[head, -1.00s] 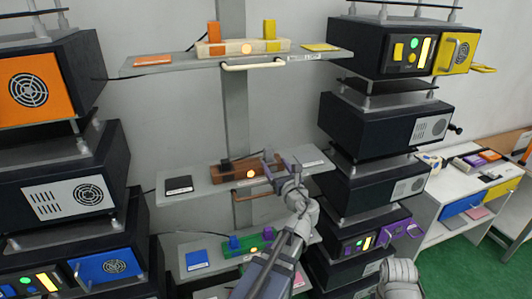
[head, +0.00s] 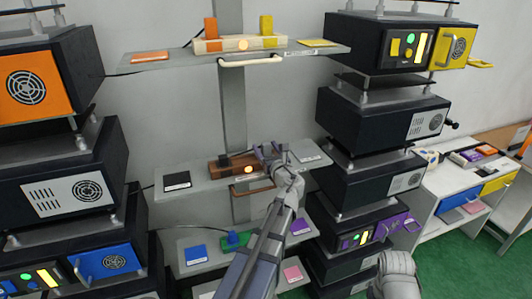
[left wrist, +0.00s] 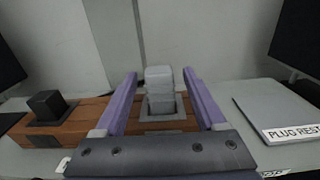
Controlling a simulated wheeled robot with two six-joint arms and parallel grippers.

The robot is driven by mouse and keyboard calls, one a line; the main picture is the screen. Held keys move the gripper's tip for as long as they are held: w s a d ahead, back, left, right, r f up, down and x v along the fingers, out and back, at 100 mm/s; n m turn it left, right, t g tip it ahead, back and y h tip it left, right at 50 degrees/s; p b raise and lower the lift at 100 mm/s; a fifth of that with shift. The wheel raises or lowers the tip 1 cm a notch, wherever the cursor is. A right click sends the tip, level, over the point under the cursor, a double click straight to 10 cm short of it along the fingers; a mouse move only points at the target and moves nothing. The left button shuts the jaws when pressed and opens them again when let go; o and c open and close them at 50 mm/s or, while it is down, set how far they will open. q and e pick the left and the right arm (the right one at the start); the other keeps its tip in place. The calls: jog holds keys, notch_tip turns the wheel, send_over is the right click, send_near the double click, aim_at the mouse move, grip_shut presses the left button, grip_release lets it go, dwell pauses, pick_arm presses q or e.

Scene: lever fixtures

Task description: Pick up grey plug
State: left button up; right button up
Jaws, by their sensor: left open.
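The grey plug (left wrist: 160,88) stands upright in a socket at the right end of a brown wooden block (left wrist: 88,114). My left gripper (head: 268,152) is open over that end of the block, its purple fingers pointing at the wall. In the left wrist view the fingers of my left gripper (left wrist: 160,82) lie on either side of the plug, with a gap visible on each side. In the head view the gripper hides most of the plug. A black plug (left wrist: 46,104) stands in the block's left socket.
A grey pad (left wrist: 275,105) labelled "PLUG REST" lies right of the block, and a black pad (head: 177,181) lies left of it. Shelves above and below hold orange-yellow and blue-green plug blocks. Dark equipment stacks (head: 362,125) flank the shelves.

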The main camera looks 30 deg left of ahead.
pick_arm(q)
jog(key=shift+c, duration=0.4)
grip_shut()
